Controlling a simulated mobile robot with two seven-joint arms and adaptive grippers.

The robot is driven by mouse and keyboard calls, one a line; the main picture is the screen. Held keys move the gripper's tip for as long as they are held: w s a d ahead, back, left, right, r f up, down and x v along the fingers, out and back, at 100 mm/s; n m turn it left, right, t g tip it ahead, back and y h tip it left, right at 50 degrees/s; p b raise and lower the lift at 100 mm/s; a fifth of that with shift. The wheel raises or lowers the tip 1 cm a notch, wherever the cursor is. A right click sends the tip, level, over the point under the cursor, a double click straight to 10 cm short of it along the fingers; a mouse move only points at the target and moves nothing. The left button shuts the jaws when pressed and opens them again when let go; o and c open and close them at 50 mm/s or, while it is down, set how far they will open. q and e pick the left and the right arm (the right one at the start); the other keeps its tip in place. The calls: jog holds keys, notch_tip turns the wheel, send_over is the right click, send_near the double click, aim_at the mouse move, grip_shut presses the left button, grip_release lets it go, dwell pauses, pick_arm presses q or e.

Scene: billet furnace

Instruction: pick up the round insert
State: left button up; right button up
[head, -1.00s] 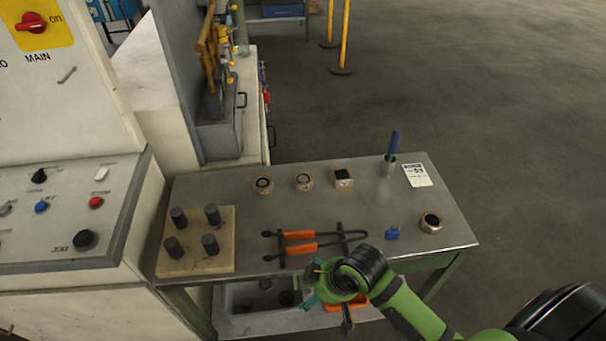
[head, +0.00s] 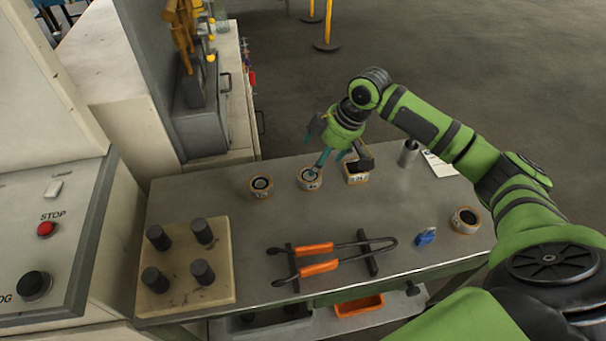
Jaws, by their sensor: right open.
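Three round inserts with pale bodies and dark centres stand on the metal table: a left one (head: 261,187), a middle one (head: 310,184) and one at the right end (head: 466,221). A square-looking insert (head: 356,173) stands just right of the middle one. My right gripper (head: 331,163) is open and points down at the back of the table. One teal fingertip overlaps the middle round insert's top in the picture; I cannot tell whether it touches. The gripper holds nothing that I can see. My left gripper is out of view.
Orange-handled tongs (head: 318,257) lie on a rack at the table's front. A board with dark pegs (head: 225,264) sits at left, a blue padlock (head: 426,237) at right. A metal cup (head: 408,152) stands behind. The control panel (head: 60,230) borders the left.

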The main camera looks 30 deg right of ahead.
aim_at(307, 175)
jog(key=f, duration=0.1)
jog(key=a+f+p, duration=0.1)
jog(key=shift+s+a+f, duration=0.2)
jog(key=shift+f, duration=0.1)
jog(key=x, duration=0.2)
jog(key=shift+w+a+f, duration=0.1)
jog(key=shift+f, duration=0.1)
jog(key=shift+w+a+f, duration=0.1)
jog(key=shift+f, duration=0.3)
jog(key=c, duration=1.7)
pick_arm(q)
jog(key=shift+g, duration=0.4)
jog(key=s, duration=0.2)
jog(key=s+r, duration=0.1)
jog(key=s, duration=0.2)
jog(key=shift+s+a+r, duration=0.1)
pick_arm(e)
jog(key=shift+w+r, duration=0.1)
jog(key=shift+r, duration=0.05)
